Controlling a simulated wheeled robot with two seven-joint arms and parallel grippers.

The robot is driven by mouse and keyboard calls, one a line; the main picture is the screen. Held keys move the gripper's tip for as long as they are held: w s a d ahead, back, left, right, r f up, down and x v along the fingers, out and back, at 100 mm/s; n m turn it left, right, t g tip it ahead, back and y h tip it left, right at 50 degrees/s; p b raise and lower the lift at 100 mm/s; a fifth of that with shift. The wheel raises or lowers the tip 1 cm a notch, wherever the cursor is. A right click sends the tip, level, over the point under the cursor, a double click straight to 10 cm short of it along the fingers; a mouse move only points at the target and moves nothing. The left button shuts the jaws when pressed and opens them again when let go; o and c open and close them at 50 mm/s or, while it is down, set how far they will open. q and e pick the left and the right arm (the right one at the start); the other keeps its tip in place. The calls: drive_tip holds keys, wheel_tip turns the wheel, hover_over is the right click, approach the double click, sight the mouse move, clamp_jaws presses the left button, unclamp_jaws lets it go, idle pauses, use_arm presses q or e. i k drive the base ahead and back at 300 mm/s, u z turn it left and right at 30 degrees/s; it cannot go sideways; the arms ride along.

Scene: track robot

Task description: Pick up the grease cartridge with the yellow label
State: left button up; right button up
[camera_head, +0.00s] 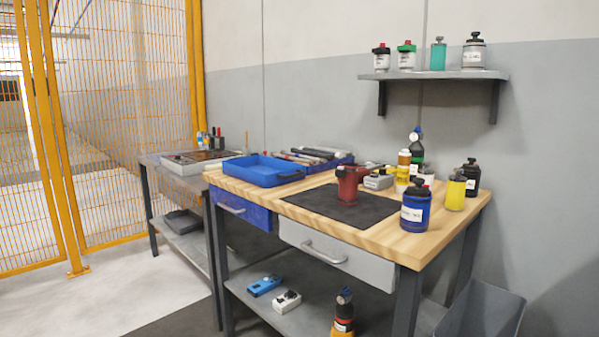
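Several bottles and jars stand at the right end of the wooden workbench (394,241). A yellow container with a dark top (455,193) stands near the right edge. A slim yellow and white container with an orange-brown upper part (403,172) stands further left, behind the black mat. Their labels are too small to read, and I cannot tell which is the grease cartridge. Neither of my grippers is in view.
A blue jar (415,212) stands in front of the yellow containers, and a dark jar (471,178) stands behind. A red container (348,185) stands on the black mat (318,205). A blue tray (246,175) is at left. A grey bin (484,310) is on the floor at right.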

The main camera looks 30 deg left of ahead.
sight(404, 157)
drive_tip(key=u, duration=1.7)
drive_tip(key=i, duration=1)
drive_tip(key=z, duration=1.05)
